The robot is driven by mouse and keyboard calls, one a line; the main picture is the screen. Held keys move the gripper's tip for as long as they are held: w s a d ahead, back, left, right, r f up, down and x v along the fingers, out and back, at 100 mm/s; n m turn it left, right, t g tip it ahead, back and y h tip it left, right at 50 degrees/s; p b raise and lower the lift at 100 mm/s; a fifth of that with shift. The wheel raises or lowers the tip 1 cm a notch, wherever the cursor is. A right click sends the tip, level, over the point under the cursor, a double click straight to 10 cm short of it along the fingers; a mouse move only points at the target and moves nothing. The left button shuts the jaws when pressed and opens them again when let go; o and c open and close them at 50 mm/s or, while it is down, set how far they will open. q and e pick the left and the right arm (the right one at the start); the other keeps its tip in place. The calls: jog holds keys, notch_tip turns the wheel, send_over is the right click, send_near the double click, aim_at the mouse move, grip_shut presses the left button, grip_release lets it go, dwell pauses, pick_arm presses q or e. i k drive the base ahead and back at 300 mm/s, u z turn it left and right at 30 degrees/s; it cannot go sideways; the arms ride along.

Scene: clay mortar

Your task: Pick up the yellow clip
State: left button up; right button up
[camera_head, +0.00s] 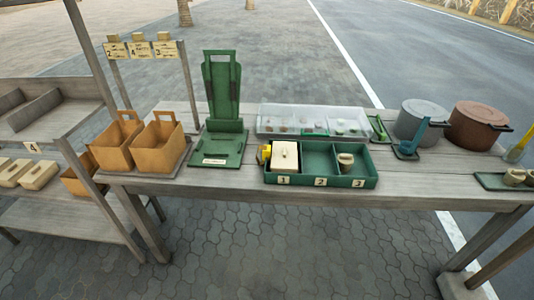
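A small yellow object that looks like the yellow clip (264,153) is at the left end of the green tray (320,181), beside a cream block (285,155) in the compartment labelled 1. It is too small to tell whether it grips the tray's wall or rests against it. The compartment labelled 2 looks empty. A small tan cup-like piece (346,162) is in compartment 3. Neither of my grippers shows in the head view.
A green stand (222,105) and two orange-brown boxes (159,145) are left of the tray on the wooden table (420,185). A clear bin (290,118) lies behind it. Grey (421,121) and brown (478,125) pots stand right. A shelf (40,130) is far left.

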aim_at(266, 154)
jog(key=z, duration=0.45)
jog(key=k, duration=0.5)
jog(key=z, duration=0.95)
jog(key=i, duration=1.05)
jog(key=u, duration=0.6)
